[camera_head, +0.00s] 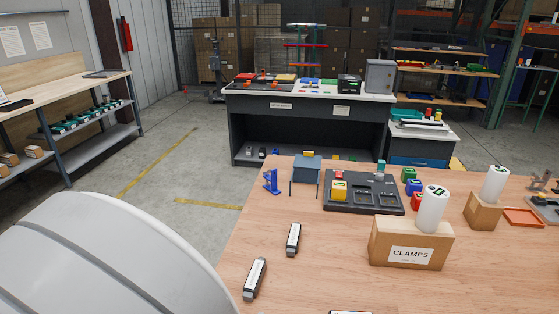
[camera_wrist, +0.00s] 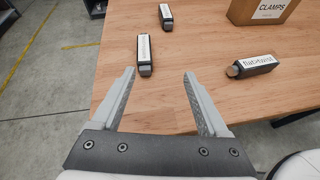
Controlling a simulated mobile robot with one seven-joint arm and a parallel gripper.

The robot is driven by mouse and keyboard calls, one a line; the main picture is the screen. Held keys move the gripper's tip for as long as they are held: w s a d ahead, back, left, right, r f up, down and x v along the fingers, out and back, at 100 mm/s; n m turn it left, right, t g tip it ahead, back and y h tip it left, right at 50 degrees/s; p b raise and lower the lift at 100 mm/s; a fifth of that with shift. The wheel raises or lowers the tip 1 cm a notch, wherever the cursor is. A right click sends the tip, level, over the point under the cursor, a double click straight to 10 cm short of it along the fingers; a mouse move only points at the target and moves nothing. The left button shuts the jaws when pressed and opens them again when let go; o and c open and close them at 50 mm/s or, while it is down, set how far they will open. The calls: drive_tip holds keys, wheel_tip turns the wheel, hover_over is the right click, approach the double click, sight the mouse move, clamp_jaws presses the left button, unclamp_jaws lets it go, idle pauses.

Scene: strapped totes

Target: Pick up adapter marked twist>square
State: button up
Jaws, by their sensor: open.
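Three dark adapters with white label strips lie apart on the wooden table. The nearer left adapter (camera_wrist: 145,55) also shows in the head view (camera_head: 255,279). The farther left adapter (camera_wrist: 165,17) is there too (camera_head: 293,239). Their labels are too small to read. The right adapter (camera_wrist: 252,66) has a label that seems to read flat>twist; in the head view only its edge (camera_head: 350,312) shows at the bottom. I cannot tell which one is marked twist>square. My gripper (camera_wrist: 158,75) is open and empty, its fingers either side of and short of the nearer left adapter.
A cardboard CLAMPS box (camera_head: 411,242) with a white cylinder (camera_head: 432,208) on it stands right of the adapters. Behind are a dark tray (camera_head: 362,197) with coloured blocks and a blue stand (camera_head: 272,182). The wood around the left adapters is clear.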

sight(252, 280)
drive_tip(key=shift+a+f+n+t+y, duration=0.3)
drive_tip(key=shift+a+f+n+y, duration=0.25)
drive_tip(key=shift+a+n, duration=0.45)
drive_tip(key=shift+w+f, duration=0.2)
drive_tip(key=shift+w, duration=0.1)
drive_tip(key=b+x, duration=0.2)
drive_tip(key=x, duration=1.4)
drive_tip(key=shift+w, duration=0.45)
drive_tip(key=shift+c, duration=0.3)
clamp_jaws()
